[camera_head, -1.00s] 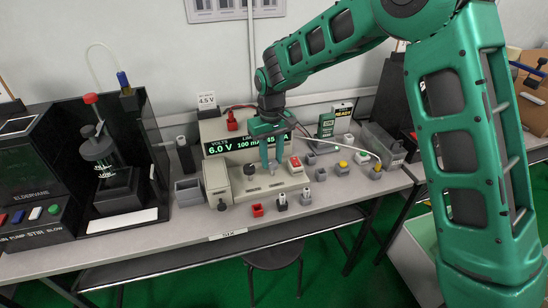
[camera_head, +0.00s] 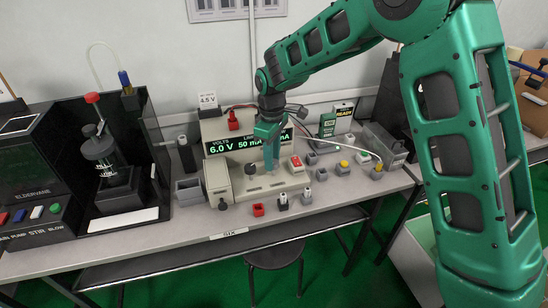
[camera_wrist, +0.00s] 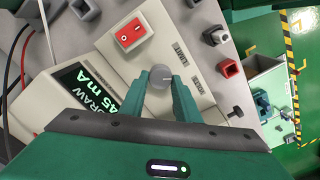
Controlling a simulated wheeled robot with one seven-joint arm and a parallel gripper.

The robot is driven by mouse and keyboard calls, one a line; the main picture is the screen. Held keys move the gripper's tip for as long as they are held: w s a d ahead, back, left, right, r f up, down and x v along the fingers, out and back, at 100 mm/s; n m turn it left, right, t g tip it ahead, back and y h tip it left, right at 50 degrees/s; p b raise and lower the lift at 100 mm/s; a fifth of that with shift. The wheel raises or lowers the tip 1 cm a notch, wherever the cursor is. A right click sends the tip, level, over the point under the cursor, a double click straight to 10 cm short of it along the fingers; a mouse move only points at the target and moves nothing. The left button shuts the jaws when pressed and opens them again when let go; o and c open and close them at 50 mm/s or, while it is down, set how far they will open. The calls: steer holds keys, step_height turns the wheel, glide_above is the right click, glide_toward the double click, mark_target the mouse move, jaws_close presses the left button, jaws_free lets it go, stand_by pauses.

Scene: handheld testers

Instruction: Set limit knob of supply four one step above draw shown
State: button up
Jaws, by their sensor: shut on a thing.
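The cream power supply (camera_head: 240,190) stands mid-bench. Its green display (camera_head: 225,147) reads 6.0 V and 50 mA in the head view, with the right part behind my arm. The wrist view shows the draw readout (camera_wrist: 90,90) as 45 mA. My gripper (camera_head: 271,168) is down at the supply's sloped front. In the wrist view its fingertips are shut on the grey limit knob (camera_wrist: 160,76), one on each side, beside printed LIMIT lettering. A dark knob (camera_head: 249,170) sits to its left and a red rocker switch (camera_head: 296,162) to its right.
Small red (camera_head: 258,209) and grey blocks and plugs lie in front. A black stirrer unit (camera_head: 105,160) is at left, a READY sign (camera_head: 344,112) and grey bin (camera_head: 383,145) at right.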

steer(key=shift+w+d+r, duration=0.2)
steer(key=shift+w+d, duration=0.1)
steer(key=shift+w, duration=0.15)
steer(key=o, duration=1)
steer(key=shift+o, duration=0.2)
steer(key=shift+s+a+f, duration=0.1)
steer(key=shift+s, duration=0.1)
step_height(320, 180, up, 11)
steer(key=shift+f, duration=0.15)
